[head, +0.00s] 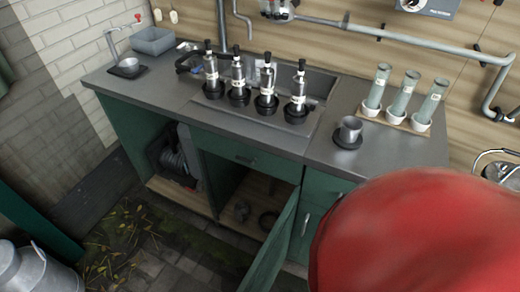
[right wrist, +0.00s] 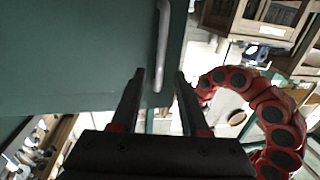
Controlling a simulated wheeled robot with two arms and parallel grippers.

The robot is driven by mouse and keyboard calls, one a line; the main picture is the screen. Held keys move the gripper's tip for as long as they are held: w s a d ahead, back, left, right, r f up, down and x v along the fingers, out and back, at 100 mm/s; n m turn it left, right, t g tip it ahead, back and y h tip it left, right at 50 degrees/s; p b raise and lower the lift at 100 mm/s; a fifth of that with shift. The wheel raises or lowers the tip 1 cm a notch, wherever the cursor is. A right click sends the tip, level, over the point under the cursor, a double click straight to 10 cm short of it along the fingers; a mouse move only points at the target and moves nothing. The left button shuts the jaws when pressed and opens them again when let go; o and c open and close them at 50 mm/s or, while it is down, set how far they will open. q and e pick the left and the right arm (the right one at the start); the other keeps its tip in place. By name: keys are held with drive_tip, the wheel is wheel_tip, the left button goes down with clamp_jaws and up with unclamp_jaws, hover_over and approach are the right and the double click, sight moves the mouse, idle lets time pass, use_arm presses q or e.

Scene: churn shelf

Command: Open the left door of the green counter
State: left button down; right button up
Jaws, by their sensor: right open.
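The green counter (head: 250,163) stands along the wall under a grey worktop. Its left and middle compartments are open to view. A green door (head: 273,250) stands swung out at the right side of the middle compartment. In the right wrist view a green panel (right wrist: 70,50) with a grey bar handle (right wrist: 161,45) fills the upper left. My right gripper (right wrist: 160,72) is open and empty. The handle's lower end shows between its fingertips; I cannot tell the depth gap. In the head view a red arm part of mine hides the lower right. My left gripper is not in view.
Several bottles (head: 238,80) stand in a row on the worktop, with a metal cup (head: 350,130) and tall tubes (head: 405,95) to the right. A coiled item (head: 175,155) sits in the left compartment. A milk churn (head: 35,272) stands at lower left. The floor in front is mostly clear.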

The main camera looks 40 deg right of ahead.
drive_tip(key=b+v, duration=0.1)
drive_tip(key=v, duration=1.3)
drive_tip(key=shift+s, duration=0.15)
